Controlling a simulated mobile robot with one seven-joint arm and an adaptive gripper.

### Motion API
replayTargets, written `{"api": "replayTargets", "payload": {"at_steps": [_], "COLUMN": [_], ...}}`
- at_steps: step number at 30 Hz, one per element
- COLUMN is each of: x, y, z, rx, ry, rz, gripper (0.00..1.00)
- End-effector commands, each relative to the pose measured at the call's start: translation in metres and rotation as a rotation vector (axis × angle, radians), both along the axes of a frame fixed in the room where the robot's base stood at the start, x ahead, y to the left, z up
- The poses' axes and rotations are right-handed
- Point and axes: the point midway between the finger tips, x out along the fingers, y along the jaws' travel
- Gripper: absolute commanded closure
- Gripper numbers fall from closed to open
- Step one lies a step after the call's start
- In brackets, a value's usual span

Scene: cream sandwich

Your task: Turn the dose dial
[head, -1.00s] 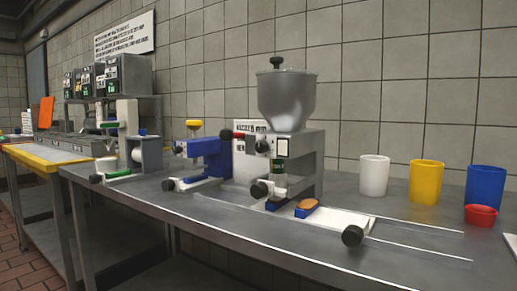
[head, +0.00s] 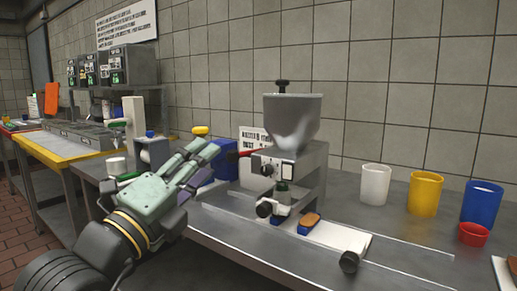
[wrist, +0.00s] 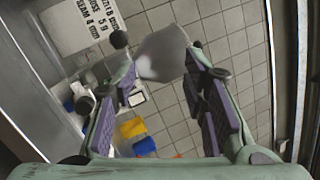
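The filling machine (head: 312,165) stands on the steel bench with a grey hopper (head: 292,122) on top. A round black knob (head: 267,170), which looks like the dose dial, is on its front face left of a small white plate (head: 291,170). My gripper (head: 203,163) is left of the machine in the head view, fingers spread, apart from the knob. In the wrist view my gripper (wrist: 160,72) has its purple-padded fingers wide apart, with nothing held; the hopper (wrist: 163,55) shows between them. I cannot tell which dark knob there is the dial.
A partly hidden sign (head: 252,138) stands behind the machine; the wrist view shows "DOSE 5 g" on a sign (wrist: 85,25). A red-tipped lever (head: 245,153) and blue unit (head: 226,160) lie near my fingers. White (head: 374,184), yellow (head: 424,194) and blue (head: 481,204) cups stand right.

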Motion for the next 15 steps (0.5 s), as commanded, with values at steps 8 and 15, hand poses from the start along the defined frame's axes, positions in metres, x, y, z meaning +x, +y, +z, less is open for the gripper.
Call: {"api": "replayTargets", "payload": {"at_steps": [8,15], "x": [0.007,0.035], "y": [-0.042,-0.06], "z": [-0.04,-0.04], "rx": [0.359,0.364], "ry": [0.149,0.152], "rz": [-0.118,-0.123], "gripper": [0.6,0.6]}}
